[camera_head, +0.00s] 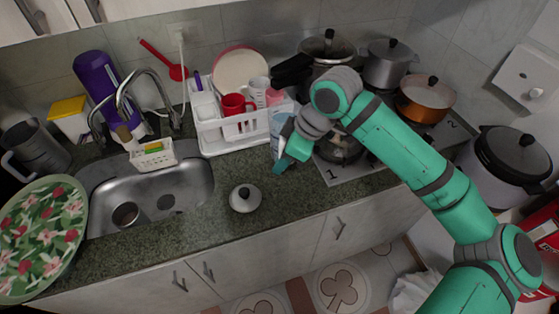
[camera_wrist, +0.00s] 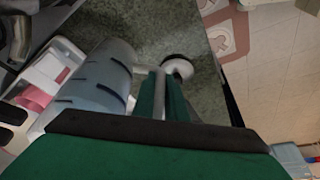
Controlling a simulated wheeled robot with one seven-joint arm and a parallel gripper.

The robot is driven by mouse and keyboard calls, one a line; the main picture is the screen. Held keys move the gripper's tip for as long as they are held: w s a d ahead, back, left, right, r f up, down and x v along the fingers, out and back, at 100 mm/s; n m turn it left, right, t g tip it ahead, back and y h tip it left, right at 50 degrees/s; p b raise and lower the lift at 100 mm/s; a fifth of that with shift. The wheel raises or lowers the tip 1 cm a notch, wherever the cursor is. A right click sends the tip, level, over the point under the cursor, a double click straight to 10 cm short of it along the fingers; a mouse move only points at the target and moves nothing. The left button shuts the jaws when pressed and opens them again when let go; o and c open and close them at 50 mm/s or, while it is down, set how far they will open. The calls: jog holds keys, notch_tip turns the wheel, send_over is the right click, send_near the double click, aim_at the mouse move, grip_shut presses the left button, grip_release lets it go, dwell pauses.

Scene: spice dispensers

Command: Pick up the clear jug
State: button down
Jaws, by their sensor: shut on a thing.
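The clear jug (camera_wrist: 95,78), pale blue and see-through with dark measuring marks, shows beside my fingers in the wrist view. In the head view only a pale strip of the jug (camera_head: 276,128) shows, mostly hidden behind my gripper (camera_head: 284,160). In the wrist view my gripper (camera_wrist: 160,92) is shut on the jug at the side facing the fingers. The exact grip spot, probably the handle, is hard to make out. The jug is at the counter between the dish rack and the stove; I cannot tell whether its base touches the counter.
A white dish rack (camera_head: 205,132) with a red mug (camera_head: 236,104) stands just left of the jug. The stove (camera_head: 375,168) with several pots is on the right. A white lid (camera_head: 245,199) lies on the counter in front. The sink (camera_head: 150,195) is further left.

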jog(key=s+d+r, duration=0.3)
jog(key=s+r, duration=0.2)
jog(key=s, duration=0.4)
jog(key=shift+s+r, duration=0.2)
jog(key=shift+r, duration=0.15)
